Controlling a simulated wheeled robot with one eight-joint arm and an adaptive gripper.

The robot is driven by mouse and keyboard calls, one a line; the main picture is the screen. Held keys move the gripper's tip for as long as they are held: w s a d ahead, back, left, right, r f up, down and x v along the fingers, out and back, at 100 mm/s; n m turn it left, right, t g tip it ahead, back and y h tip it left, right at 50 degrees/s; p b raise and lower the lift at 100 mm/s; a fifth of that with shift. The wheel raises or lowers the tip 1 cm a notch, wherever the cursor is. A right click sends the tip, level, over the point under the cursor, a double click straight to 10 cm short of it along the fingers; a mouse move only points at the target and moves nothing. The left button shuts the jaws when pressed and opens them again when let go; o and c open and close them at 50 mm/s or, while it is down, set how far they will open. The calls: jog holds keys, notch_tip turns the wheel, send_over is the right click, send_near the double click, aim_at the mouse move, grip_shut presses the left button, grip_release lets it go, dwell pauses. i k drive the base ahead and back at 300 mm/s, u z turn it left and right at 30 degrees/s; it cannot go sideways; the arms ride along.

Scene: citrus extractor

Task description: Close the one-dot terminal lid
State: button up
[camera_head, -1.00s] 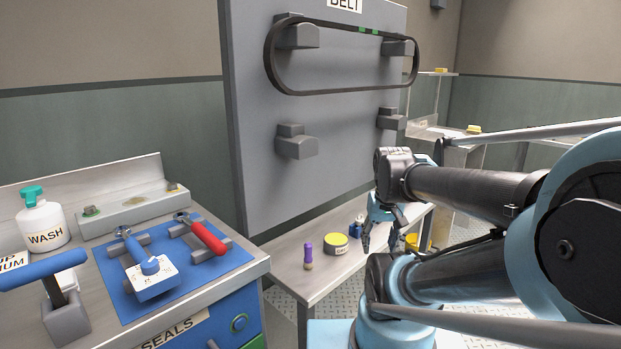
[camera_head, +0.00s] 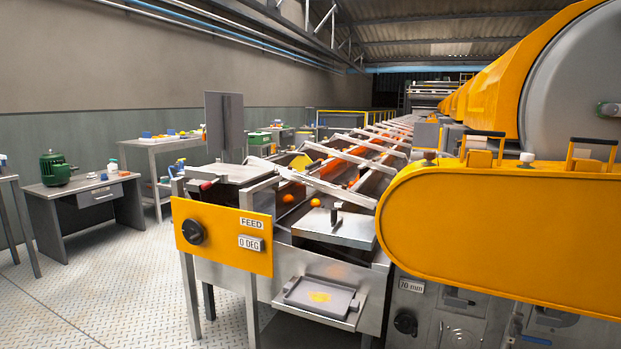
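I cannot make out a one-dot terminal lid in the head view. A green motor (camera_head: 55,168) sits on a grey desk at the left, too small and far to tell any lid or dots on it. My gripper is not in view.
A steel feed table with a yellow FEED panel (camera_head: 222,236) and black knob stands in the middle. A small tray (camera_head: 320,297) juts out low in front. A large yellow guard (camera_head: 500,235) fills the right. The patterned floor (camera_head: 110,290) at left is clear.

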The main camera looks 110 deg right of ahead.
aim_at(426, 135)
jog(key=k, duration=0.35)
jog(key=z, duration=3.4)
jog(key=i, duration=0.45)
jog(key=z, duration=1.6)
